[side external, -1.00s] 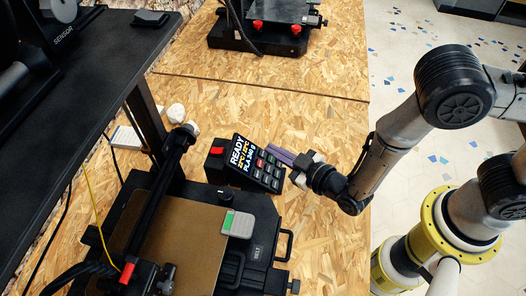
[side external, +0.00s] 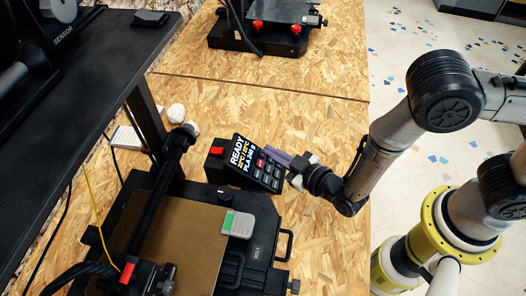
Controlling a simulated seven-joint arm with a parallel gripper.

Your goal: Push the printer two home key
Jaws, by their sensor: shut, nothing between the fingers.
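A printer (side external: 125,215) with a dark frame and brown bed stands at the lower left. Its tilted control panel (side external: 257,164) shows a lit screen reading READY and a keypad (side external: 266,172) of dark keys with one red key. Key labels are too small to read, so I cannot tell which is the home key. My gripper (side external: 274,153) is at the panel's right upper edge, its purple fingers shut and empty. The fingertips are over or against the upper keys; I cannot tell whether they touch. They hide part of the keypad.
A grey and green object (side external: 237,223) lies on the bed's right edge. Another printer (side external: 265,32) stands at the back. The wooden table (side external: 300,100) is clear between the printers.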

